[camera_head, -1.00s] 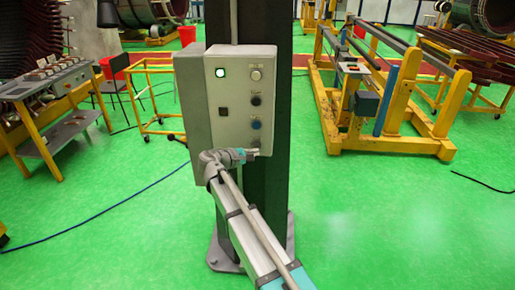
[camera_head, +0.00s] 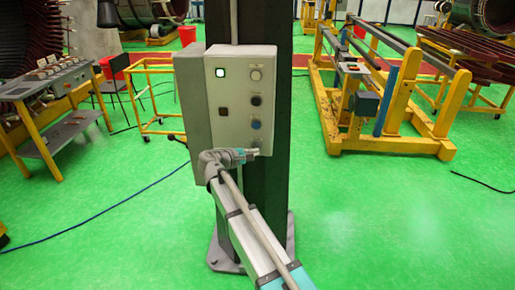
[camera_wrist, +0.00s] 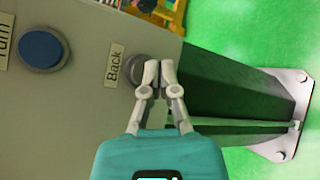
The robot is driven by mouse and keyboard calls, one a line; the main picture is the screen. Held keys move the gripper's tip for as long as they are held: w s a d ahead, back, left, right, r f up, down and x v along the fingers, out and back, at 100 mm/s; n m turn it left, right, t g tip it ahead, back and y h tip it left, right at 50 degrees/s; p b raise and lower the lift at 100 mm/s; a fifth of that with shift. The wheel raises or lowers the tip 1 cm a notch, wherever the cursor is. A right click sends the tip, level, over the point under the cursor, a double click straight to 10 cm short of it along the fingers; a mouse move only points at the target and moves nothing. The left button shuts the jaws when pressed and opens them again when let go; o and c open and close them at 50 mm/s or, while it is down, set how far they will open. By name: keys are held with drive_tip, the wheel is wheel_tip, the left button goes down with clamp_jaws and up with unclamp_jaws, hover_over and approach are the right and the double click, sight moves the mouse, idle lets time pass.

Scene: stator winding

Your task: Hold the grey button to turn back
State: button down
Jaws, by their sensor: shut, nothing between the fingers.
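The grey button (camera_wrist: 137,66) sits on the control box beside a label reading "Back". In the wrist view my gripper (camera_wrist: 158,72) is shut and empty, with its fingertips over the button's edge, covering part of it. I cannot tell for certain whether they press it. In the head view my gripper (camera_head: 254,152) is at the lowest spot in the button column, and the grey button is mostly hidden there. The control box (camera_head: 229,140) is fixed to a dark column.
The blue button (camera_wrist: 41,49), with a partly seen "Turn" label, is above the grey one; black (camera_head: 256,101) and white (camera_head: 256,74) buttons are higher. A lit square lamp (camera_head: 220,72) is at the upper left. A yellow frame (camera_head: 385,145) stands at right.

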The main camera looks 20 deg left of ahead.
drive_tip(key=shift+w+a, duration=0.2)
drive_tip(key=shift+w, duration=0.55)
idle(5.5)
drive_tip(key=shift+s, duration=0.1)
drive_tip(key=shift+s+d, duration=0.2)
drive_tip(key=shift+s, duration=0.5)
idle(0.4)
drive_tip(key=shift+s+d, duration=0.2)
drive_tip(key=shift+s, duration=0.6)
drive_tip(key=shift+s+d, duration=0.2)
drive_tip(key=shift+s, duration=0.65)
drive_tip(key=shift+s+d, duration=0.2)
drive_tip(key=shift+s, duration=0.6)
